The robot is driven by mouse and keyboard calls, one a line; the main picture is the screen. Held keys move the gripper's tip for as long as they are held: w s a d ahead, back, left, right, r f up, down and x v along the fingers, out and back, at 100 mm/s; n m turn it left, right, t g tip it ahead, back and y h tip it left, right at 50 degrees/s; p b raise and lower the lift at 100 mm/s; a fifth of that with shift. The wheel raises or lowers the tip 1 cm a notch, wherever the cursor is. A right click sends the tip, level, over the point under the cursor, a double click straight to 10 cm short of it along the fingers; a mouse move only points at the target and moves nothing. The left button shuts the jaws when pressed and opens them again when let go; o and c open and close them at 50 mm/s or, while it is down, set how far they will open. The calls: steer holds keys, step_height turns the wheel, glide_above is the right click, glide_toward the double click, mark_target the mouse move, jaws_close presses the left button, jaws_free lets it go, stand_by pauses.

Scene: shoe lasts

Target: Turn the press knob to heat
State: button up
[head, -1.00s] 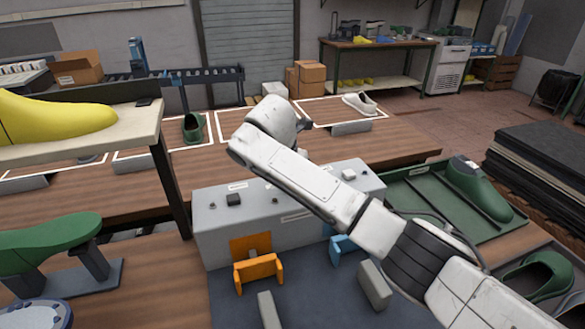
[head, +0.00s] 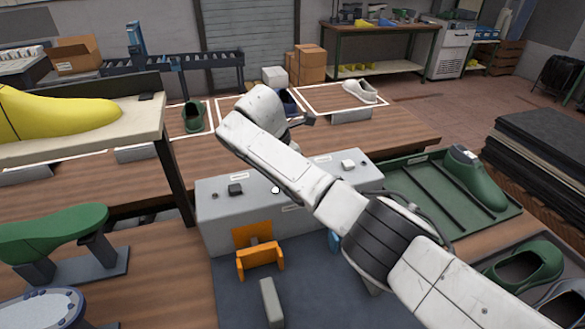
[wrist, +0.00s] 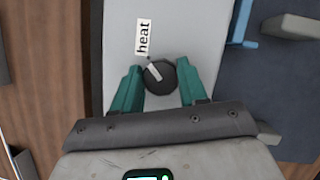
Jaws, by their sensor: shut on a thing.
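The dark round press knob (wrist: 160,75) sits between the two teal fingers of my gripper (wrist: 159,68) in the wrist view, and the gripper is shut on it. The knob's pale pointer mark lies toward its upper left, toward the white "heat" label (wrist: 143,37) and a small dark dot beside it. The light grey press box (head: 225,228) stands mid-picture in the head view. My arm crosses in front of it there and hides the gripper and this knob.
On the box are a black block-like control (head: 235,189), a white one (head: 348,165) and a bright white spot (head: 275,189). An orange bracket (head: 260,257) stands in front. A shelf with a yellow last (head: 60,115) is left; a green tray (head: 425,205) is right.

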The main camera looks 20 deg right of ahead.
steer(key=o, duration=1.1)
steer(key=shift+c, duration=0.2)
steer(key=v, duration=1)
steer(key=shift+r, duration=0.4)
steer(key=shift+a, duration=0.15)
